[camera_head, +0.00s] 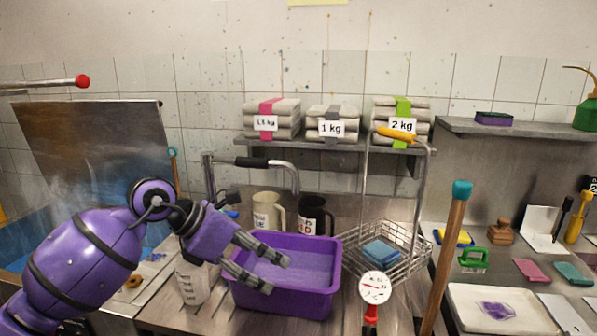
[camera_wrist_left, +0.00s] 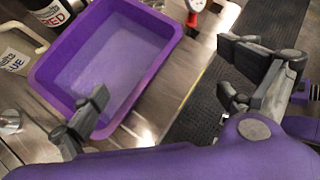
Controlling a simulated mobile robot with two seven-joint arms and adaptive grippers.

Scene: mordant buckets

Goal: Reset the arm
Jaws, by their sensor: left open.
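My left gripper (camera_head: 277,270) comes in from the left in the head view, purple with dark grey fingers. Its fingers are apart and hold nothing. It is over the left part of a purple tub (camera_head: 322,303) on the counter. In the left wrist view the gripper (camera_wrist_left: 165,118) shows its fingers spread wide, with the tub (camera_wrist_left: 150,28) beyond them. The tub has a paler purple inside. My right gripper is in neither view.
A wire basket (camera_head: 412,262) with a blue sponge, a dial gauge (camera_head: 375,287) and a teal-topped wooden stick (camera_head: 446,250) are on the right.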

